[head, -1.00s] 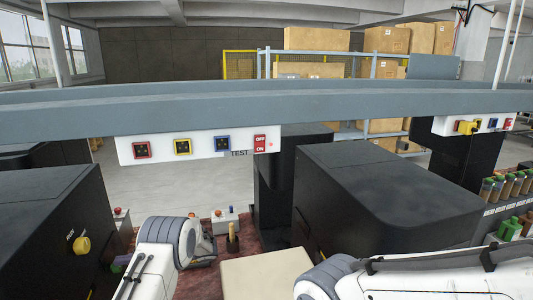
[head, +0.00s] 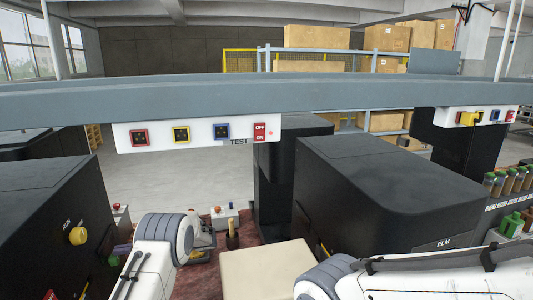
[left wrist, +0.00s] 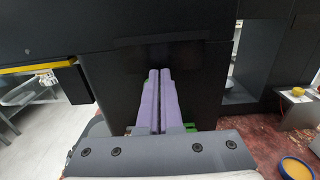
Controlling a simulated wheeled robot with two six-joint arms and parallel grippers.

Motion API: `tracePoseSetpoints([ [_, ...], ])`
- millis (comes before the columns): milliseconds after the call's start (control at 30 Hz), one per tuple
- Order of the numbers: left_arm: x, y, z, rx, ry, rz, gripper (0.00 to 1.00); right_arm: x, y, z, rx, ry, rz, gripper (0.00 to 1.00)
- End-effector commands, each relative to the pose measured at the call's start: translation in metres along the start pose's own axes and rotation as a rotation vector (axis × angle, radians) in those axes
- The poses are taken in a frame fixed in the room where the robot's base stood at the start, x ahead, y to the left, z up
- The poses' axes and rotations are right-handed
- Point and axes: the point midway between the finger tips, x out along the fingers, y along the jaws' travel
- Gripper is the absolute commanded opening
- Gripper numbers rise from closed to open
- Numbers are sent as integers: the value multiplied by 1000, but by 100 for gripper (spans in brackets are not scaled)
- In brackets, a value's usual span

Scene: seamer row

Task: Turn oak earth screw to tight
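My left gripper shows as two purple fingers in the left wrist view (left wrist: 160,100), lying side by side with only a thin line between them. The fingers point at the dark side of a machine, and I see nothing between them. In the head view purple finger parts (head: 121,249) show beside the black machine at left (head: 35,205), partly behind my arm. That machine has a yellow knob (head: 77,235) on its face. A small green patch (head: 113,260) shows near the purple; I cannot tell whether it is the earth screw. My right gripper is not in view.
A black machine marked ELM (head: 385,190) stands at right. A beige box top (head: 266,272) is between my arms. A white socket panel (head: 195,134) hangs under the grey beam (head: 260,100). A yellow bowl (left wrist: 296,168) sits on the red floor area.

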Motion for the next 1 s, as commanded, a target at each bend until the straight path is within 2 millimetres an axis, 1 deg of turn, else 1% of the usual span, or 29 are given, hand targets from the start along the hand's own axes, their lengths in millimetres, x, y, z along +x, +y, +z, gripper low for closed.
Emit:
tracePoseSetpoints([
  [33, 0, 0, -5, 5, 7, -1, 0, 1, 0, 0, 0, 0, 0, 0],
  [167, 0, 0, -5, 6, 8, -1, 0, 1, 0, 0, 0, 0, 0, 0],
  [500, -2, -4, 3, 4, 6, -2, 0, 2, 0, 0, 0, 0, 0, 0],
  [567, -8, -4, 3, 3, 5, -3, 0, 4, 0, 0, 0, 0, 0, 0],
  [900, -48, -4, 3, 1, 4, -3, 0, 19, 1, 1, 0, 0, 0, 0],
  [1000, -56, -4, 4, 0, 3, -1, 0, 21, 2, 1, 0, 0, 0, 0],
])
